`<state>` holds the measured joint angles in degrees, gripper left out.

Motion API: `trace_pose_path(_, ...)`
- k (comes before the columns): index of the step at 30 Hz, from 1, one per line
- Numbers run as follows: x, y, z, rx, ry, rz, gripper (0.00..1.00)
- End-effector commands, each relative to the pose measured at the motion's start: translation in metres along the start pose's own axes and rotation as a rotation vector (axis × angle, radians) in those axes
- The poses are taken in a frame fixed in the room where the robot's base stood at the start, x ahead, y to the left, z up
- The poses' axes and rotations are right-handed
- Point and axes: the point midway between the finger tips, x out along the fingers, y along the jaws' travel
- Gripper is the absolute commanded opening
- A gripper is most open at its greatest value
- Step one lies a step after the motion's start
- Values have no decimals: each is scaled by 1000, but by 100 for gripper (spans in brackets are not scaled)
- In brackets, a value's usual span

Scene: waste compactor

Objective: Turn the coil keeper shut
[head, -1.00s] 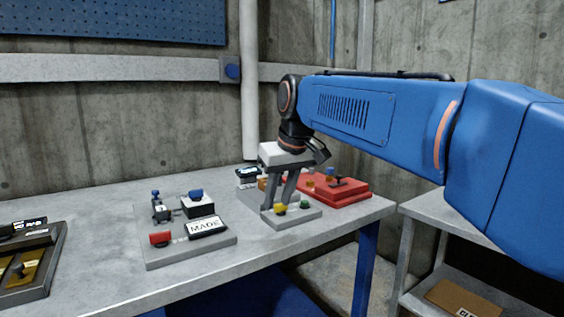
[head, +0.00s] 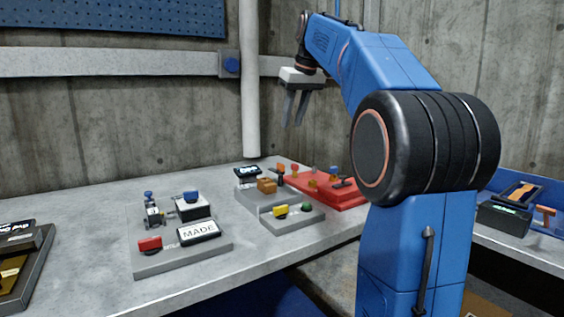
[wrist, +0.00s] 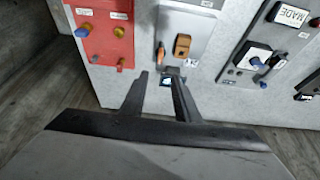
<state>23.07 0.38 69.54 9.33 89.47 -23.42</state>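My gripper (head: 294,122) hangs in the air above the back of the bench, well clear of everything. Its fingers are apart with nothing between them; they also show in the wrist view (wrist: 157,82). Below it is a grey stepped unit (head: 250,201) with an orange-brown block (head: 266,185), a small display (head: 248,171) and yellow (head: 280,211) and green (head: 306,206) buttons in front.
A red base (head: 348,197) with several small knobs stands right of the grey unit. A grey panel (head: 180,261) with a MADE sign (head: 199,232) and red button (head: 150,244) lies left. A vertical white pipe (head: 249,90) stands behind the bench.

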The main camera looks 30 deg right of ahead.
Motion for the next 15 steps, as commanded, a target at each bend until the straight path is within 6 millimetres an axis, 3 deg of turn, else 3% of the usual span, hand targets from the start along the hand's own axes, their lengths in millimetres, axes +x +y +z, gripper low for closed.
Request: trace_pose_path(15,89,-1,1,0,-3,-1,29)
